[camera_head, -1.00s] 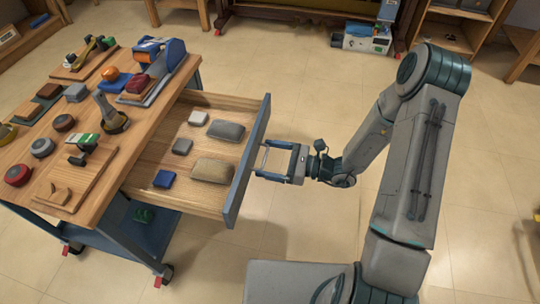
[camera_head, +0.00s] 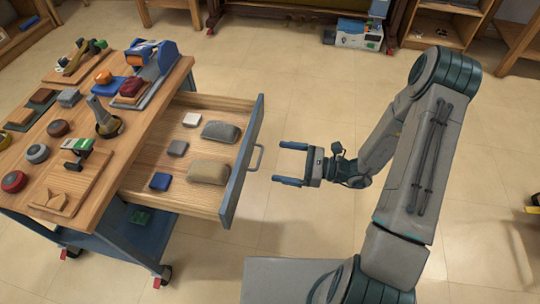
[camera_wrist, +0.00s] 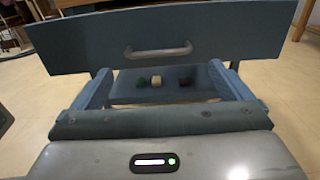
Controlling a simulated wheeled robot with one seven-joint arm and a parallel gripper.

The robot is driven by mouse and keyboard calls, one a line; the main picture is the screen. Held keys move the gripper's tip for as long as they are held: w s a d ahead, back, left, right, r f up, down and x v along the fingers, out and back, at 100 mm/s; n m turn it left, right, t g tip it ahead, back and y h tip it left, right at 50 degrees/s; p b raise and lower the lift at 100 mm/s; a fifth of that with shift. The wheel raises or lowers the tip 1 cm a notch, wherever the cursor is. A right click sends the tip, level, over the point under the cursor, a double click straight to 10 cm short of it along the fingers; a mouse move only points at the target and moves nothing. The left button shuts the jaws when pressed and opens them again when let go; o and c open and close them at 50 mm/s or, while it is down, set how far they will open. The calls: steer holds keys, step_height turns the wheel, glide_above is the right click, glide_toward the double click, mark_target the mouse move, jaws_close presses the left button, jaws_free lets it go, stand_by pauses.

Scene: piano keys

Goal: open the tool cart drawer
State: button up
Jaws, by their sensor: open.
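The tool cart (camera_head: 150,130) stands at the left with a wooden top and blue frame. Its drawer (camera_head: 150,190) is pulled well out to the right, showing a wooden inside with several small items. The drawer handle (camera_head: 257,157) is a grey bar on the blue front; it also shows in the wrist view (camera_wrist: 158,51). My gripper (camera_head: 283,163) is open and empty, to the right of the handle and apart from it. In the wrist view both fingers (camera_wrist: 160,85) point toward the drawer front (camera_wrist: 210,30), with a gap between them and the handle.
Several tools and blocks lie on the cart top, including a blue and orange device (camera_head: 152,55). A wooden shelf (camera_head: 440,28) stands at the back.

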steer(key=s+d+p, duration=0.1)
steer(key=d, duration=0.6)
steer(key=shift+d, duration=0.35)
steer(key=shift+s+r, duration=0.1)
steer(key=s+r+n+g+h+p, duration=0.2)
steer(key=s+r+n+h+p, duration=0.15)
steer(key=r, duration=0.45)
steer(key=s+a+r+n+g+h+p, duration=0.1)
steer(key=s+r+n+g+h+p, duration=0.15)
steer(key=r+n+p, duration=0.4)
steer(key=s+r+n+g+h+p, duration=0.1)
steer(key=s+r+g+h+p, duration=0.15)
steer(key=r, duration=0.65)
steer(key=s+d+r+n+t+h+p, duration=0.1)
steer(key=d+r+n+t+h+p, duration=0.1)
steer(key=r+p, duration=0.3)
steer(key=s+d+r+n+t+h+p, duration=0.1)
steer(key=d+r+n+t+h+p, duration=0.1)
steer(key=r, duration=1)
steer(key=s+d+r+n+t+h+p, duration=0.2)
steer(key=r+n+t+h+p, duration=0.1)
steer(key=r+p, duration=0.5)
steer(key=shift+r+n+h, duration=0.15)
steer(key=shift+n+h, duration=0.65)
steer(key=shift+h, duration=0.35)
